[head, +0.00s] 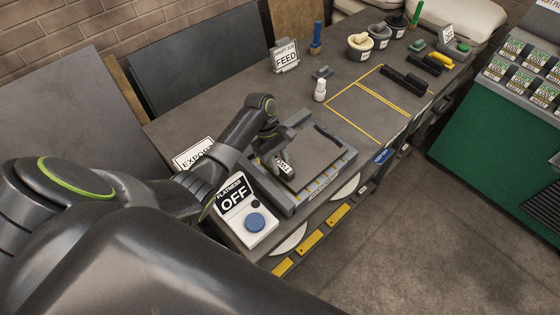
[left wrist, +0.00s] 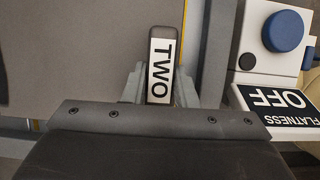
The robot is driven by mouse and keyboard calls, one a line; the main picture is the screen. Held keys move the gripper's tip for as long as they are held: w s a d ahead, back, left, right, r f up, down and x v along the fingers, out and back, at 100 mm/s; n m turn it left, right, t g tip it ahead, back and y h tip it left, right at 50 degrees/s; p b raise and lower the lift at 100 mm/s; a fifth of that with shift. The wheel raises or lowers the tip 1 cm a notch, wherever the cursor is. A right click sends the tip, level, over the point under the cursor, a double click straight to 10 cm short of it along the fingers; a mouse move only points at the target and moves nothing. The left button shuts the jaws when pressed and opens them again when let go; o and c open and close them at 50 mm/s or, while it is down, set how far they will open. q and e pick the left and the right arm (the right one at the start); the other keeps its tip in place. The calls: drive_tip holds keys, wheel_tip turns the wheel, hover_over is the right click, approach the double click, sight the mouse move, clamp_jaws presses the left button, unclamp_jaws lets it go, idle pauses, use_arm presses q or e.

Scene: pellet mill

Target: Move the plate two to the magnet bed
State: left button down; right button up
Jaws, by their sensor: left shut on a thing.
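Plate two (head: 312,152) is a thin grey sheet with a white tab marked TWO. My left gripper (head: 279,153) is shut on this tab at the plate's left end. The plate lies over the magnet bed (head: 274,195), a grey frame with yellow stripes showing along its front. I cannot tell whether the plate touches the bed or is just above it. In the left wrist view, the tab of plate two (left wrist: 161,60) stands between the fingers of my left gripper (left wrist: 160,88), with the grey sheet to its left. My right gripper is not in view.
A flatness box (head: 246,212) with a blue button and an OFF sign stands close to the bed's left. A white bottle (head: 320,90) and a FEED sign (head: 286,57) stand behind it. A yellow-outlined area (head: 368,104) to the right is clear.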

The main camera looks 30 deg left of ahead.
use_arm(q)
drive_tip(key=shift+w, duration=0.1)
idle(0.4)
drive_tip(key=c, duration=1.1)
unclamp_jaws()
drive_tip(key=shift+o, duration=1.1)
drive_tip(key=shift+s+f, duration=0.2)
drive_tip(key=o, duration=0.5)
drive_tip(key=shift+w, duration=0.1)
drive_tip(key=shift+o, duration=1.1)
drive_tip(key=shift+w+f, duration=0.1)
drive_tip(key=shift+w, duration=0.05)
drive_tip(key=shift+s, duration=0.2)
drive_tip(key=shift+c, duration=0.7)
drive_tip(key=shift+a, duration=0.1)
